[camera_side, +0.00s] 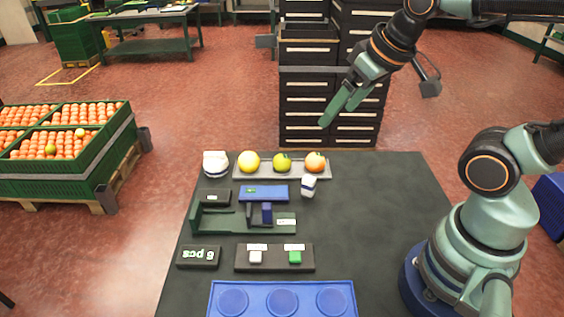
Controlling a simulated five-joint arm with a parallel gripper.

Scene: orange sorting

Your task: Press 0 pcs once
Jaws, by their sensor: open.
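A dark button box (275,267) lies on the dark table, in front of the green fixture. It carries a white button (255,257) on the left and a green button (295,257) on the right. Each has a small white label behind it, too small to read. Left of the box is a dark display (199,257) with "pcs" text that appears upside down; I cannot tell its digit for sure. My gripper (336,110) is open and empty, high above the table's back edge, well away from both buttons.
A grey tray (265,176) holds a yellow, a green and an orange fruit at the back. A white roll (215,163) and a small white object (309,186) stand near it. A blue tray (282,284) with round recesses lies in front.

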